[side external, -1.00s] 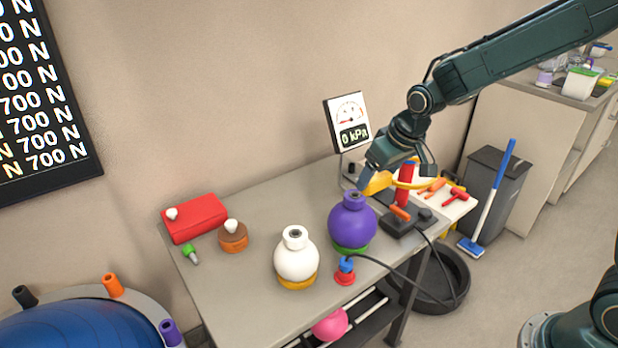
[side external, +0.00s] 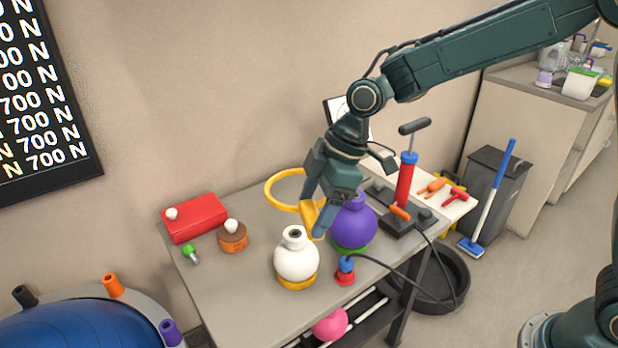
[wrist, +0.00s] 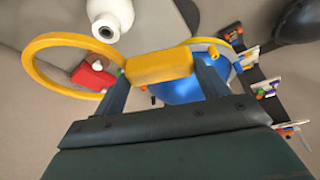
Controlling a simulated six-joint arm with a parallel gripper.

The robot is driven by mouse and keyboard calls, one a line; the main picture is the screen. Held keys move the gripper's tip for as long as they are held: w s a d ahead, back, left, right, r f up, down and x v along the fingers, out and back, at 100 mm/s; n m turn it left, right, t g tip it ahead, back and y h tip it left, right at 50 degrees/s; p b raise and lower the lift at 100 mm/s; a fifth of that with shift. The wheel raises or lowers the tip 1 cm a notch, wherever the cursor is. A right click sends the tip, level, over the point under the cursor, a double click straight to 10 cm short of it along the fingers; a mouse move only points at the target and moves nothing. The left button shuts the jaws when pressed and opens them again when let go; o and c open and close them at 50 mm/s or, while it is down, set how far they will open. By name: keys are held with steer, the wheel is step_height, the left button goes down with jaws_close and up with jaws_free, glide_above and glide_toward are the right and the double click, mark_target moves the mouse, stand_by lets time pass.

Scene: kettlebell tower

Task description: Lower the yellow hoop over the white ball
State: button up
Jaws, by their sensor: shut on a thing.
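My gripper (side external: 314,220) is shut on the block-shaped handle (wrist: 160,66) of the yellow hoop (side external: 268,194). The hoop sticks out to the left of my fingers in the side view, held above the table and empty. The hoop's ring also shows at the left in the wrist view (wrist: 28,68). The white ball (side external: 296,264), with a short neck and dark top hole, stands upright on a yellow base ring (side external: 297,284). The hoop appears above and behind the ball, not around it. In the wrist view the ball (wrist: 110,14) is at the top edge, partly cut off.
A red-blue fitting (side external: 345,272) with a hose stands at the front. A red pump (side external: 404,182) is at the right. A red box (side external: 194,218) and brown disc (side external: 233,238) lie left.

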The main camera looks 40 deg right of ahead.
steer(key=shift+n, duration=0.3)
steer(key=f, duration=0.4)
steer(key=shift+s+a+f, duration=0.1)
steer(key=shift+s+a, duration=0.05)
steer(key=shift+a, duration=0.25)
steer(key=shift+f, duration=0.4)
steer(key=shift+f, duration=0.1)
steer(key=shift+f, duration=2.1)
steer(key=shift+f, duration=6.95)
